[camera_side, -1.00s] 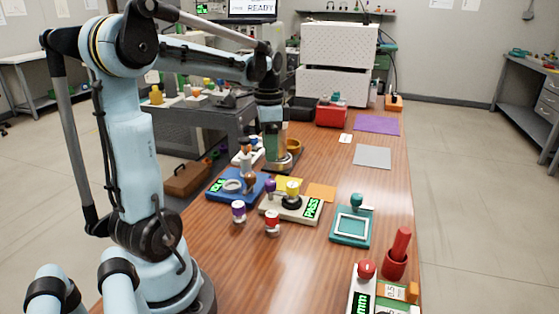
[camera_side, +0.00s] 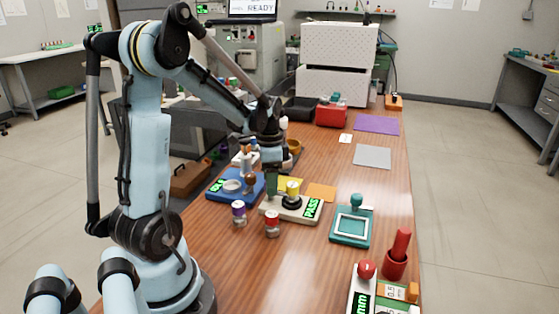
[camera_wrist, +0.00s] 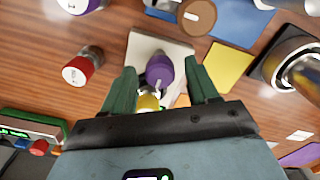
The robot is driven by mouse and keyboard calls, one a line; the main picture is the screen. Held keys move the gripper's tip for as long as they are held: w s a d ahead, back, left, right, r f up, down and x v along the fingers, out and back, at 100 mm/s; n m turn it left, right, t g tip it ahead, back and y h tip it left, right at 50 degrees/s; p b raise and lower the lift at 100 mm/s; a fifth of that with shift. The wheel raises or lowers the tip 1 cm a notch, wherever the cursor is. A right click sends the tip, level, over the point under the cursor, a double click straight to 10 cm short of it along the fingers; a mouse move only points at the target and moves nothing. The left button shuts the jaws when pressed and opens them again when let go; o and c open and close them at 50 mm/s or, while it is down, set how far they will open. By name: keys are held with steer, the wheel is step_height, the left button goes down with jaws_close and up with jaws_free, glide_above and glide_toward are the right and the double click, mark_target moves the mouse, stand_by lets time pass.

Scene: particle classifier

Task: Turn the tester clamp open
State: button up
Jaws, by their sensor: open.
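The tester (camera_side: 272,211) is a cream block with a green display reading PASS. A yellow-topped part (camera_side: 292,190) stands in its black ring. The purple clamp knob (camera_wrist: 160,72) shows in the wrist view above the cream tester top (camera_wrist: 150,44), with the yellow top (camera_wrist: 147,102) just beside it. My gripper (camera_side: 272,184) is over the left part of the tester and hides the knob in the side view. In the wrist view its green fingers are open, one on each side of the knob, with gaps between.
A red-capped vial (camera_side: 272,223) and a purple-capped vial (camera_side: 239,212) stand in front of the tester. A blue device (camera_side: 217,194) is to its left, a teal fixture (camera_side: 351,229) to its right. The wooden table is clear at the front middle.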

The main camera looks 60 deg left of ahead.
steer(key=c, duration=1)
steer(key=shift+c, duration=0.2)
steer(key=shift+n, duration=0.3)
steer(key=n, duration=0.3)
steer(key=shift+n, duration=0.4)
steer(key=n, duration=0.9)
steer(key=shift+n, duration=2.2)
